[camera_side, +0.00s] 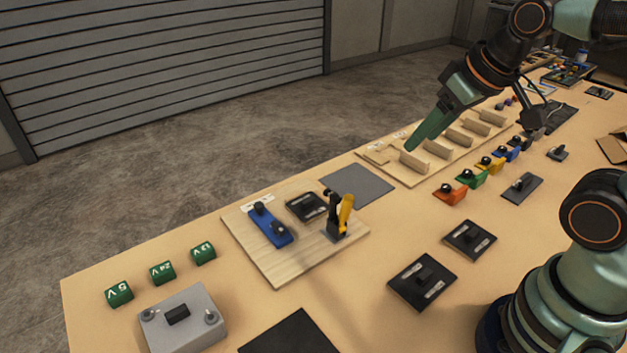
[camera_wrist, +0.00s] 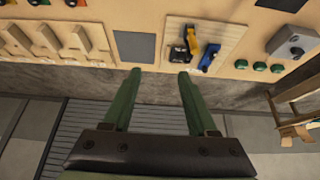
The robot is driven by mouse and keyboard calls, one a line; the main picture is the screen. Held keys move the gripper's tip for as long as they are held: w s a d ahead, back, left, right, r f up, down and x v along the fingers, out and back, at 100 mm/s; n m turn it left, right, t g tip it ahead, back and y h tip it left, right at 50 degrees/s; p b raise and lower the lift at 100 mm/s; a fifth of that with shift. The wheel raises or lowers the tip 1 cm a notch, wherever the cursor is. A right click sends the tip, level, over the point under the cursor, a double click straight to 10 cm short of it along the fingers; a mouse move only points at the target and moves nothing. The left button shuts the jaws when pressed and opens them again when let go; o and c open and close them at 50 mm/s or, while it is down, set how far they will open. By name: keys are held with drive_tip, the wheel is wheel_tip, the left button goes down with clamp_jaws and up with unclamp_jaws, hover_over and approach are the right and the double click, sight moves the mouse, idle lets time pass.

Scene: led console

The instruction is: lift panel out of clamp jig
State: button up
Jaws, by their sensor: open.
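The clamp jig is a light wooden board (camera_side: 262,262) on the table. A dark panel (camera_side: 305,207) lies on it towards the back, between a blue block with black knobs (camera_side: 270,226) and a clamp with a yellow handle (camera_side: 345,211). The handle stands up steeply. My gripper (camera_side: 411,147) is high, well right of the jig, with green fingers. In the wrist view it (camera_wrist: 159,74) is open and empty.
A grey mat (camera_side: 358,185) lies right of the jig, then a wooden rack with upright slats (camera_side: 437,151). Coloured clamps (camera_side: 450,194) and dark plates (camera_side: 422,281) are nearer. A grey box (camera_side: 184,321) and green labelled blocks (camera_side: 162,272) stand left.

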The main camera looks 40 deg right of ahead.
drive_tip(key=shift+c, duration=0.2)
idle(0.4)
drive_tip(key=m+g, duration=0.6)
drive_tip(key=m, duration=1.2)
hover_over(306, 200)
wheel_tip(306, 200, down, 11)
drive_tip(key=f, duration=0.5)
drive_tip(key=shift+s+d+f, duration=0.1)
drive_tip(key=shift+s+f, duration=0.1)
drive_tip(key=shift+f, duration=0.1)
drive_tip(key=shift+w+f, duration=0.2)
drive_tip(key=shift+f, duration=2.8)
